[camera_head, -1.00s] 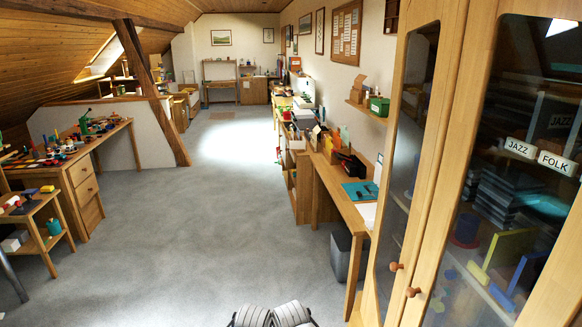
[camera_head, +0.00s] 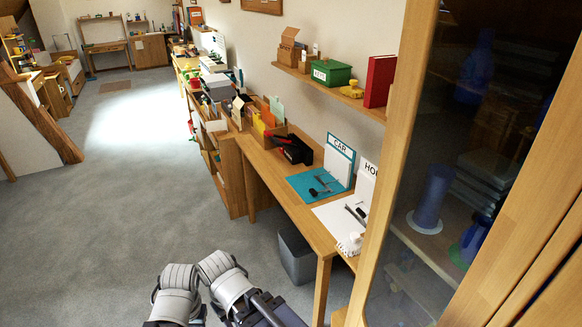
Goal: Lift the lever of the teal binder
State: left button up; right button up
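The teal binder (camera_head: 316,186) lies open on the wooden desk along the right wall, with a dark metal mechanism (camera_head: 327,183) on it. The mechanism is small, and I cannot make out how its lever stands. A white panel with a teal border marked "CAR" (camera_head: 339,162) stands upright at the binder's back edge. Neither of my grippers is in view. Only grey rounded parts of my arms show at the bottom, well short of the desk.
A white binder (camera_head: 338,216) lies beside the teal one, nearer me, by a partly hidden label. A black device (camera_head: 294,150) stands beyond. A grey bin (camera_head: 296,253) is under the desk. A glass-doored cabinet (camera_head: 430,200) blocks the right. The carpet (camera_head: 130,215) at left is clear.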

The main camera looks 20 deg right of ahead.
aim_at(312, 192)
jog(key=i+z, duration=0.15)
jog(key=i, duration=0.3)
jog(key=i+j+z, duration=0.15)
jog(key=i, duration=0.3)
jog(key=i+j+z, duration=0.15)
jog(key=i, duration=0.25)
jog(key=i+j+z, duration=0.15)
jog(key=i, duration=0.3)
